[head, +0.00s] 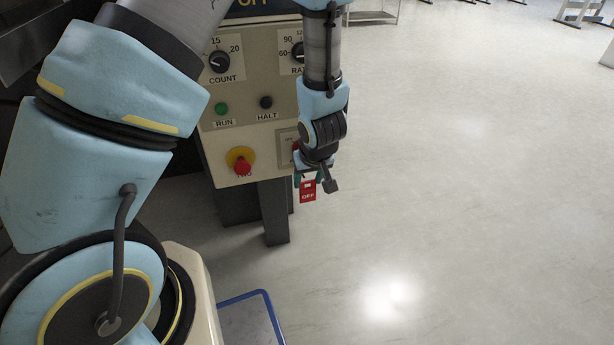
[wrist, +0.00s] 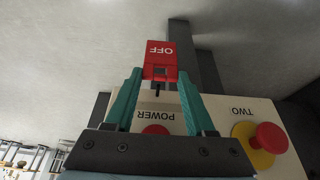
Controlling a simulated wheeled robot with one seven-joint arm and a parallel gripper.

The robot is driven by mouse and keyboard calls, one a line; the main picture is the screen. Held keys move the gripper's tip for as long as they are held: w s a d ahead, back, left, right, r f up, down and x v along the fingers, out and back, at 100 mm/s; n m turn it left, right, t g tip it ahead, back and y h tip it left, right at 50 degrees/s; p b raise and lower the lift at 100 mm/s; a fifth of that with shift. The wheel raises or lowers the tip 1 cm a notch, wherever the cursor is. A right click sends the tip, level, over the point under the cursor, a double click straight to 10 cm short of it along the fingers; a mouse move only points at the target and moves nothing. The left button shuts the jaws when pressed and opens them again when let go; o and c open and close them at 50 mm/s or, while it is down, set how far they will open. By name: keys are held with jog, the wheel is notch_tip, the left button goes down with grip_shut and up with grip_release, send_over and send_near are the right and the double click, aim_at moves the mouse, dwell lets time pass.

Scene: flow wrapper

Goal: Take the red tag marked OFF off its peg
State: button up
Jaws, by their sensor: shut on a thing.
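The red tag marked OFF (head: 308,195) hangs below my gripper (head: 309,180) in the head view, at the lower right corner of the control panel. In the wrist view the tag (wrist: 160,50) appears upside down, with its slotted end between the teal fingertips. My gripper (wrist: 159,76) is shut on that end. A short dark peg (wrist: 158,89) shows just below the tag in the wrist view. I cannot tell whether the tag is still around it or clear of it.
The panel (head: 230,145) carries COUNT and RATE dials, RUN and HALT buttons and a red mushroom button on yellow (head: 241,161). A red POWER control (wrist: 156,130) sits close under my fingers. A dark leg (head: 274,212) stands below.

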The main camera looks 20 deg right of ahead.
aim_at(313, 191)
jog(key=shift+s+a, duration=0.15)
jog(key=shift+s, duration=0.85)
jog(key=shift+s+a, duration=0.1)
jog(key=shift+s, duration=0.9)
jog(key=shift+s, duration=0.1)
